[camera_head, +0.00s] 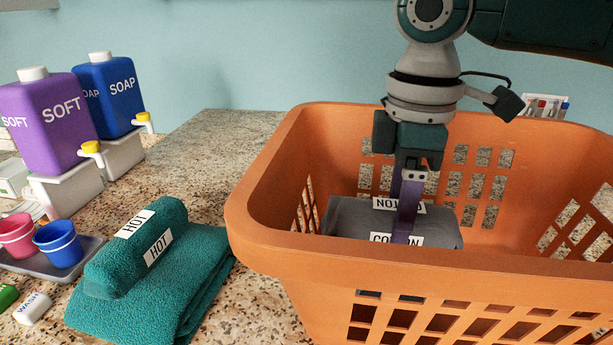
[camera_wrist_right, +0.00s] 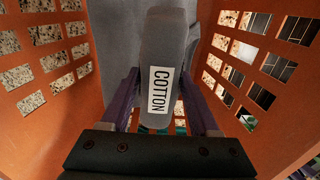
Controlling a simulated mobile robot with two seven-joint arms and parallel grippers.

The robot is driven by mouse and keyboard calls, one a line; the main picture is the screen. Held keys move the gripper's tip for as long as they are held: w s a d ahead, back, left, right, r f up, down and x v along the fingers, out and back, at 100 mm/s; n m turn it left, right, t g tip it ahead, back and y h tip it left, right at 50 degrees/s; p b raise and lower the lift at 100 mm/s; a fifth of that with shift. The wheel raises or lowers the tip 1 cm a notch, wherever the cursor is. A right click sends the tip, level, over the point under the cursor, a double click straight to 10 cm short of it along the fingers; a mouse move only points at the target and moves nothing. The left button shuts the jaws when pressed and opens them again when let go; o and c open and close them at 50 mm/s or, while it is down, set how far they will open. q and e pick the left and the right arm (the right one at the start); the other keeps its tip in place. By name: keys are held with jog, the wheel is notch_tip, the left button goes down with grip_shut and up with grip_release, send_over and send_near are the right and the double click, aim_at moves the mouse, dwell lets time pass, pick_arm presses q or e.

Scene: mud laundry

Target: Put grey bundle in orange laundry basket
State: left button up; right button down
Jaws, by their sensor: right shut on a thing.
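The grey bundle (camera_head: 345,216) is inside the orange laundry basket (camera_head: 262,225), with white labels on it, one reading COTTON. My right gripper (camera_head: 407,235) reaches down into the basket from above, and its purple fingers are shut on the bundle. In the right wrist view the bundle (camera_wrist_right: 168,48) stands between the two fingers (camera_wrist_right: 166,105), with the basket's slotted walls (camera_wrist_right: 62,120) on both sides. The front wall hides the bundle's underside in the head view, so I cannot tell if it touches the basket floor. My left gripper is not in view.
A folded teal towel (camera_head: 130,305) with a rolled teal towel (camera_head: 140,250) labelled HOT lies left of the basket. Purple SOFT (camera_head: 50,125) and blue SOAP (camera_head: 108,95) containers stand at the back left. Pink and blue cups (camera_head: 58,243) sit on a tray. The counter behind the towels is clear.

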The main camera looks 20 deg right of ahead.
jog(key=shift+f, duration=0.1)
jog(key=shift+c, duration=0.2)
grip_release()
notch_tip(320, 180, up, 9)
jog(key=shift+b, duration=1.1)
jog(key=shift+r, duration=0.4)
jog(key=shift+r+p, duration=0.35)
notch_tip(320, 180, up, 11)
jog(key=p, duration=1.4)
jog(key=shift+r, duration=0.2)
